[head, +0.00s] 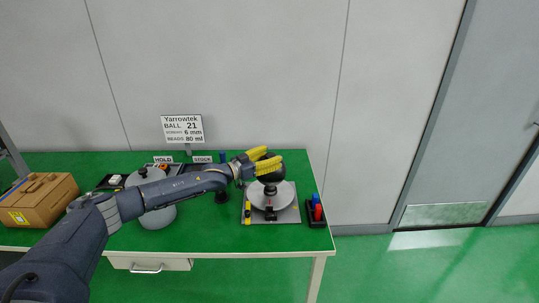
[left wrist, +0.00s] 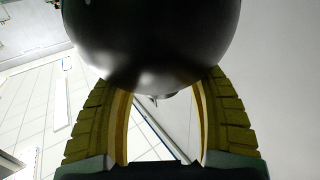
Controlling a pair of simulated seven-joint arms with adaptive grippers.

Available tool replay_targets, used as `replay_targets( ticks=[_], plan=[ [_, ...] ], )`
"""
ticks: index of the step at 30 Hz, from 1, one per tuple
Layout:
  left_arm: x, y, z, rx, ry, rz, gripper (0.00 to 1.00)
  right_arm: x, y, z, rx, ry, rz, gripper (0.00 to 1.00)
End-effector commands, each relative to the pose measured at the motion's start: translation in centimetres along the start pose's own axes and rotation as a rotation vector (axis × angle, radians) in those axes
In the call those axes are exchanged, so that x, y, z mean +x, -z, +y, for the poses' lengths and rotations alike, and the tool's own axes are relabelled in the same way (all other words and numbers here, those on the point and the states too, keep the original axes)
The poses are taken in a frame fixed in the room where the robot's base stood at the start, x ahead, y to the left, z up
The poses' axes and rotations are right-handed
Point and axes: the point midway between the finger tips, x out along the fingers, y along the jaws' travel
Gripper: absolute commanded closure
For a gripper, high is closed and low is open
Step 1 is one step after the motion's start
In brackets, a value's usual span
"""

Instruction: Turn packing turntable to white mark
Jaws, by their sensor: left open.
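The packing turntable shows in the head view as a pale grey disc (head: 285,193) on a square grey base plate (head: 290,214), near the table's right end. A dark stem (head: 270,190) rises at its middle, and a large black ball (head: 272,177) is above it. My left gripper (head: 275,157) has its yellow fingers open beside the ball. In the left wrist view the black ball (left wrist: 155,40) fills the top, in front of the open fingers, and hides their tips. Whether the fingers touch it I cannot tell. A small yellow piece (head: 248,212) and a black block (head: 270,213) are on the plate. I cannot make out a white mark.
A black holder with red and blue pieces (head: 317,210) stands right of the plate, close to the table edge. A cardboard box (head: 38,199) is at far left. A grey round body (head: 157,216) lies partly behind my arm. A sign (head: 183,129) stands at the back.

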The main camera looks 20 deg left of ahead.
Motion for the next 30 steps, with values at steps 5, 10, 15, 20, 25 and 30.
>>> replay_targets(
  ticks=[5,10,15,20,25,30],
  plan=[
    [0.0,0.2,0.0,-0.003,0.000,0.003,0.41,0.0,0.0,0.0,0.000,0.000,0.000,0.56],
    [0.1,0.5,-0.1,-0.003,0.000,0.007,0.41,0.0,0.0,0.0,0.000,0.000,0.000,0.56],
    [-0.3,0.5,-0.1,-0.004,0.000,0.009,0.41,0.0,-0.1,0.2,-0.001,-0.001,-0.001,0.56],
    [-2.1,0.4,-0.1,-0.005,0.001,0.008,0.41,0.0,-0.1,0.1,-0.001,-0.001,-0.001,0.56],
    [-5.2,0.3,-0.1,-0.005,0.001,0.006,0.41,0.0,-0.1,0.1,0.000,0.000,-0.001,0.56],
    [-8.0,0.3,-0.1,-0.004,0.000,0.006,0.41,0.0,-0.1,0.0,0.000,0.000,-0.001,0.56]
  ],
)
